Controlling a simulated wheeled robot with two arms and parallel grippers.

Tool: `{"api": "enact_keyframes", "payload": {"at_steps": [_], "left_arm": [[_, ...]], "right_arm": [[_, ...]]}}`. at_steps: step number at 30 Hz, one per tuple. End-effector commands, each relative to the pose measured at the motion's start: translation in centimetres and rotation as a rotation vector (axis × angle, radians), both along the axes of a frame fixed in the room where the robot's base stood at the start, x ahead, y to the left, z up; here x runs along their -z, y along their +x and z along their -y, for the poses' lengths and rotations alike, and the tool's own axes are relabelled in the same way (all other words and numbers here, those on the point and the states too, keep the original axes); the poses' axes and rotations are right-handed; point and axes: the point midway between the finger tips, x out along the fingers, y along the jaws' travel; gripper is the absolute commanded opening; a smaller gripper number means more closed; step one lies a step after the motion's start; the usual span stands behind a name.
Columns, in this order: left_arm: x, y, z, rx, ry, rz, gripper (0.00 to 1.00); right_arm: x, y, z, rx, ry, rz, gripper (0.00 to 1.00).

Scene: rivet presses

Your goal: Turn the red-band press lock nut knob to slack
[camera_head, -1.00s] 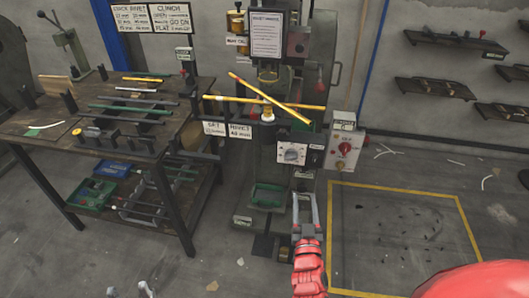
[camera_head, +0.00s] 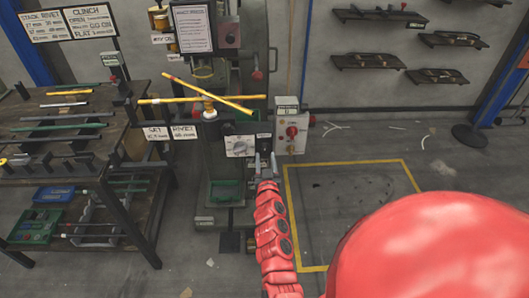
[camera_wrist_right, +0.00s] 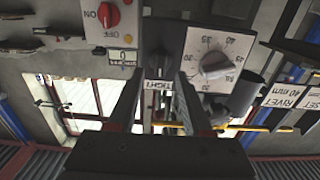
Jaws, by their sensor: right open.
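The press (camera_head: 222,185) stands in the middle of the head view, with yellow crossed handles on top. A small dark panel (camera_head: 263,142) is on its front, right of the white dial plate (camera_head: 239,147). In the wrist view this dark panel (camera_wrist_right: 163,38) bears a dark knob-like part (camera_wrist_right: 159,63) and a label reading TIGHT (camera_wrist_right: 158,85). My right gripper (camera_head: 264,172) is open just in front of the panel. Its fingers (camera_wrist_right: 160,98) frame the label in the wrist view, with nothing visibly held. I cannot make out a red band. My left gripper is not in view.
A switch box (camera_head: 291,132) with a red knob is right of the dark panel. The yellow crossed handles (camera_head: 206,99) jut out above. A workbench (camera_head: 100,165) with bars stands left. The yellow-outlined floor area (camera_head: 345,200) is mostly clear.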

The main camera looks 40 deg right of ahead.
Motion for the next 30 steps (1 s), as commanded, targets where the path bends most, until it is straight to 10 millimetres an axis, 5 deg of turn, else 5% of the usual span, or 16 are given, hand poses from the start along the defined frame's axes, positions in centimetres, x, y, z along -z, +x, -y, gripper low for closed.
{"api": "enact_keyframes", "payload": {"at_steps": [6,18,27,30], "left_arm": [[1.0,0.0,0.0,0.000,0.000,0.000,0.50],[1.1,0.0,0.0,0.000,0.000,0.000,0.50],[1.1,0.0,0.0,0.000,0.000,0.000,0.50],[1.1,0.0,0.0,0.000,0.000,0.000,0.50]], "right_arm": [[0.2,2.5,1.5,-0.001,0.000,0.001,0.50],[0.0,3.2,1.9,-0.002,0.000,0.001,0.50],[0.0,3.2,1.9,-0.002,0.000,0.001,0.00],[0.0,3.2,1.9,-0.002,0.000,0.001,0.00]]}}
